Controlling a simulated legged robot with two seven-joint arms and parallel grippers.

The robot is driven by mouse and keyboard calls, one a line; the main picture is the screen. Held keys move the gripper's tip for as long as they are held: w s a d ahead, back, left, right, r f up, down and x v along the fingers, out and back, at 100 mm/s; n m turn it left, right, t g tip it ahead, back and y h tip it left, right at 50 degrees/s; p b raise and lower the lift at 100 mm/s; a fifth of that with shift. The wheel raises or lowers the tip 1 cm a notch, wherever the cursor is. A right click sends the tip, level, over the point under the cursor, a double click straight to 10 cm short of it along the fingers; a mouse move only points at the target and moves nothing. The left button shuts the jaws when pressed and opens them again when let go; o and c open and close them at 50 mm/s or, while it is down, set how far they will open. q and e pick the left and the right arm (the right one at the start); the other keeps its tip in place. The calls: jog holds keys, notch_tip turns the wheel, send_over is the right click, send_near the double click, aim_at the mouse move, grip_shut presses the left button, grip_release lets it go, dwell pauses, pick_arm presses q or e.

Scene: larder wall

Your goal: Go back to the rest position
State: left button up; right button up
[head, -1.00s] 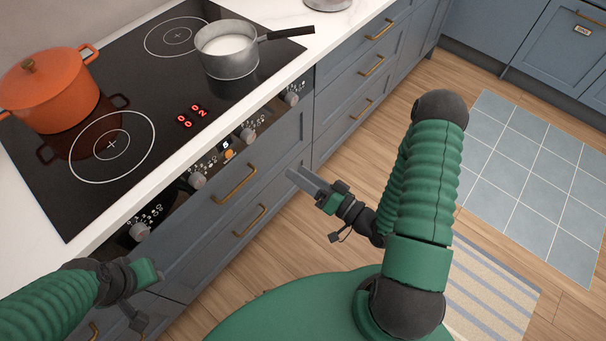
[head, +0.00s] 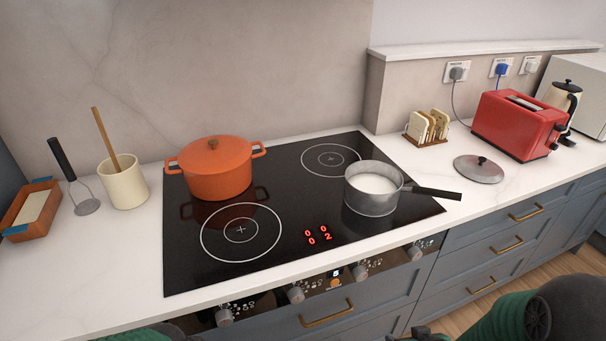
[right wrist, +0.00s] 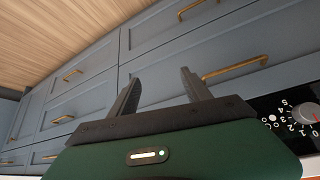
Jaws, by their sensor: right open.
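My right gripper (right wrist: 158,92) shows in the right wrist view with its two dark fingers apart and nothing between them. It is in front of the blue-grey drawer fronts (right wrist: 155,35), close to a brass handle (right wrist: 236,68). In the head view only pieces of my arms show along the bottom edge. My left gripper is out of the picture there.
The black hob (head: 290,245) carries an orange lidded pot (head: 217,172) and a grey saucepan (head: 371,198) of white liquid, its handle pointing right. A pan lid (head: 478,170), toast rack (head: 428,128) and red toaster (head: 519,125) stand right. A cream crock (head: 124,185) stands left.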

jog(key=s+a+r+g, duration=0.4)
jog(key=s+a+r, duration=0.2)
jog(key=s+r, duration=0.15)
jog(key=w+p+v, duration=0.1)
jog(key=p+v, duration=1)
jog(key=p, duration=0.1)
jog(key=shift+a+r+m+h, duration=0.3)
jog(key=shift+r+m, duration=0.1)
jog(key=shift+r, duration=0.15)
